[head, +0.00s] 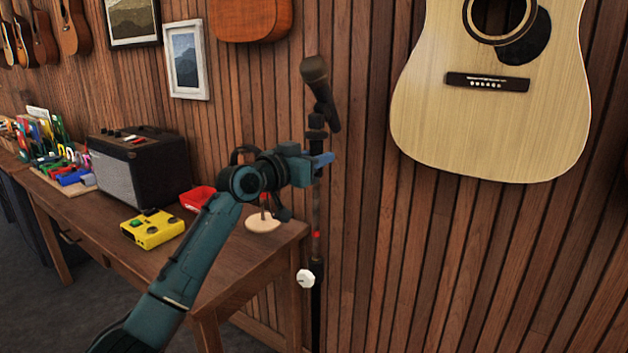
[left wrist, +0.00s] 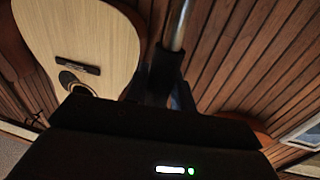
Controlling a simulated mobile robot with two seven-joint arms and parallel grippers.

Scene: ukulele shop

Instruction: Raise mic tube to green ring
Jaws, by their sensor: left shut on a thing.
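The microphone (head: 316,75) sits tilted in a dark clip at the top of the slim mic tube (head: 316,205), in front of the wood wall. My left gripper (head: 318,161) is shut on the tube just below the clip. In the left wrist view the shiny tube (left wrist: 181,25) runs up from between the dark fingers. A red ring (head: 316,234) shows on the tube. Below it, a white knob (head: 306,278) sits at the top of the thicker black lower stand (head: 316,315). I cannot make out a green ring on the tube. My right gripper is not in view.
A wooden table (head: 255,262) stands left of the stand, with a black amplifier (head: 138,166), a yellow pedal (head: 152,229), a red tray (head: 197,198) and a round pale base (head: 262,222). A pale guitar (head: 450,120) hangs to the right.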

